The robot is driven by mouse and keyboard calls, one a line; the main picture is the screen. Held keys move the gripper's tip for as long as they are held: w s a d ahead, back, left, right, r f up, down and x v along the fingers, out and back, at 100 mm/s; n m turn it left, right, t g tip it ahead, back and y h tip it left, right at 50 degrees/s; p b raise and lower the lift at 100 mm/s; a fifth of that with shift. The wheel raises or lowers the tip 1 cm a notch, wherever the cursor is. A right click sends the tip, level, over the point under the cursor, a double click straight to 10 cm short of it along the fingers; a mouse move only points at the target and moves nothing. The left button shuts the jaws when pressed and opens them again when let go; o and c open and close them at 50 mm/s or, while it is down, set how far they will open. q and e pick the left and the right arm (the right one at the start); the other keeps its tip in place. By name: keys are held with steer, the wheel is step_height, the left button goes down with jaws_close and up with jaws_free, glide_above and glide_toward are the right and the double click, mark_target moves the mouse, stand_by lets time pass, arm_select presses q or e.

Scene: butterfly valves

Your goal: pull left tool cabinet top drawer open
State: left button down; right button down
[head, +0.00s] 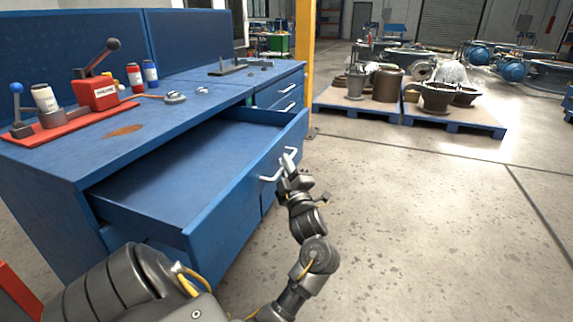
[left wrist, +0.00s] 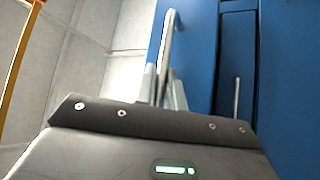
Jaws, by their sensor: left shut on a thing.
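The top drawer (head: 245,180) of the near blue tool cabinet (head: 50,200) stands well out from the cabinet body, and its inside looks empty. A pale metal bar handle (head: 265,178) sits on the drawer front. My left gripper (head: 288,170) is at this handle and shut on it, in front of the drawer face. In the left wrist view, the handle bar (left wrist: 167,45) runs up from between the gripper's fingers (left wrist: 163,92), beside the blue drawer front (left wrist: 198,45). The fingertips are partly hidden in the head view. My right gripper is not in view.
The worktop carries a red tray (head: 75,122) with tools, a red machine (head: 97,92) and small bottles. A second drawer unit (head: 283,92) adjoins at the far side, by a yellow post (head: 304,60). Pallets (head: 455,122) with metal parts stand behind. The floor at right is clear.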

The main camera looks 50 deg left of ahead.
arm_select(q)
steer(key=c, duration=1.8)
jaws_free()
steer(key=shift+o, duration=0.2)
steer(key=v, duration=1.1)
steer(key=shift+a, duration=0.15)
